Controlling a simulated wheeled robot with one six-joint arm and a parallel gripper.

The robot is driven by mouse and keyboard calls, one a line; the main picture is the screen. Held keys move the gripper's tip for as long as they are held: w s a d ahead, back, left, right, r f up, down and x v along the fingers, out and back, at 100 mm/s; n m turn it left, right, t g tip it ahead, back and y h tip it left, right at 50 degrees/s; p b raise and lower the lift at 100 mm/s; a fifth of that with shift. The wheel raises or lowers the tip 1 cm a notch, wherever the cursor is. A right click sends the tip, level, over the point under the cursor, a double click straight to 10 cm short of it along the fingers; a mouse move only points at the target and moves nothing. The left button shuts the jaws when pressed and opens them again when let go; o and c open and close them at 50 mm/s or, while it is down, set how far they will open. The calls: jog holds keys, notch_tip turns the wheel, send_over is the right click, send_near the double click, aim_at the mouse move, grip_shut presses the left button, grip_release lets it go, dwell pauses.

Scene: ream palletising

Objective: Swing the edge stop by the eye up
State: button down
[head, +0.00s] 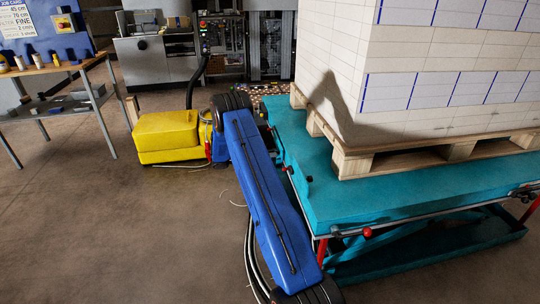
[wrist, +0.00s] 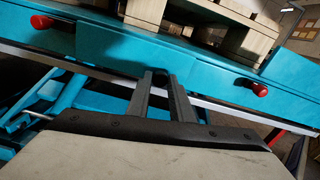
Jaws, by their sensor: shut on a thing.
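The edge stop (wrist: 112,45) is a long teal plate along the side of the teal lift table (head: 310,178). In the wrist view it hangs flat against the table's side, below the pallet. My gripper (wrist: 162,76) reaches to the middle of its lower edge. The two dark fingers are shut on the eye there; the eye itself is mostly hidden between the fingertips.
Red knobs (wrist: 41,22) (wrist: 260,89) stick out on either side of the stop. A wooden pallet (head: 352,162) with a tall paper stack (head: 410,85) stands on the table. A yellow box-shaped unit (head: 168,132) stands behind my arm. Floor at the left is clear.

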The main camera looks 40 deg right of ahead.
jog(key=s+d+r+t+y, duration=0.2)
jog(key=d+r+t+y, duration=0.2)
jog(key=r+t+y, duration=0.8)
jog(key=shift+s+r+t+y, duration=0.2)
jog(key=shift+r+t+y, duration=0.15)
jog(key=shift+y, duration=3.75)
jog(key=shift+d, duration=0.1)
jog(key=c, duration=1.6)
grip_release()
jog(key=shift+o, duration=0.2)
